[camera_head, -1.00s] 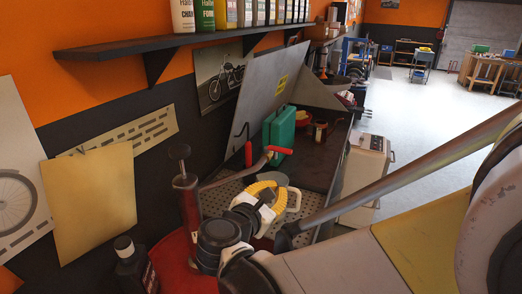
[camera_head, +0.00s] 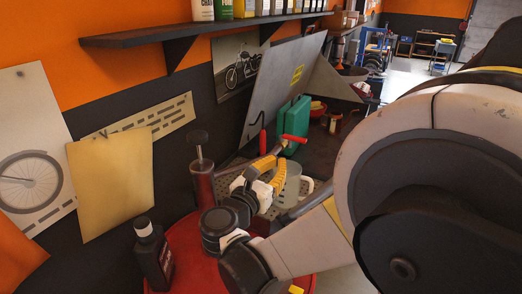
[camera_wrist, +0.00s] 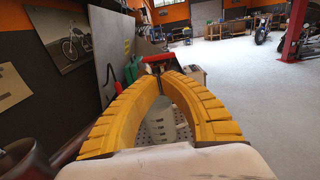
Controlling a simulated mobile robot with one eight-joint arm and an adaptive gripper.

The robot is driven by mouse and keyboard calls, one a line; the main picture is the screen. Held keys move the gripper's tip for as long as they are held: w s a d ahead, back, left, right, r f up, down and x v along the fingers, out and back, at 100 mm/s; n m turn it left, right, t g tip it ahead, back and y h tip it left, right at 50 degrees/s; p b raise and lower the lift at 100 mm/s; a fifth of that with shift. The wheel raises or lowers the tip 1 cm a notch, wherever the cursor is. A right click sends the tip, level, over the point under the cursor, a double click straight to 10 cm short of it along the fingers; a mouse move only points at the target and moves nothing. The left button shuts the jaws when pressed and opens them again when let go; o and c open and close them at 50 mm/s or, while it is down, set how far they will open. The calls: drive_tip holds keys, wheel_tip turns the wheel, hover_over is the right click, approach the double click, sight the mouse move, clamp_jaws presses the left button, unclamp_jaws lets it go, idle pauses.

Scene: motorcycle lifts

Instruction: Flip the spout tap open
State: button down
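The spout (camera_head: 268,160) is a thin pipe running right from the pump cylinder (camera_head: 203,185) on a red drum. Its tap has a red handle (camera_head: 293,139) at the outer end, standing roughly crosswise. My gripper (camera_head: 281,160) has yellow ribbed fingers and is just below and beside the tap in the head view. In the wrist view my gripper (camera_wrist: 160,80) has its fingertips together, with the red handle (camera_wrist: 155,60) just beyond them. I cannot tell whether they touch it. A translucent jug (camera_head: 291,186) stands under the spout; it also shows between the fingers in the wrist view (camera_wrist: 160,126).
A dark bottle (camera_head: 152,255) stands on the red drum lid (camera_head: 185,240). A green canister (camera_head: 292,122) and a leaning grey panel (camera_head: 285,80) are behind the tap. A shelf of bottles (camera_head: 180,37) hangs above. Open floor (camera_wrist: 245,110) lies to the right in the wrist view.

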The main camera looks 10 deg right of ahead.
sight(292, 140)
drive_tip(key=b+x, duration=0.1)
drive_tip(key=x, duration=0.9)
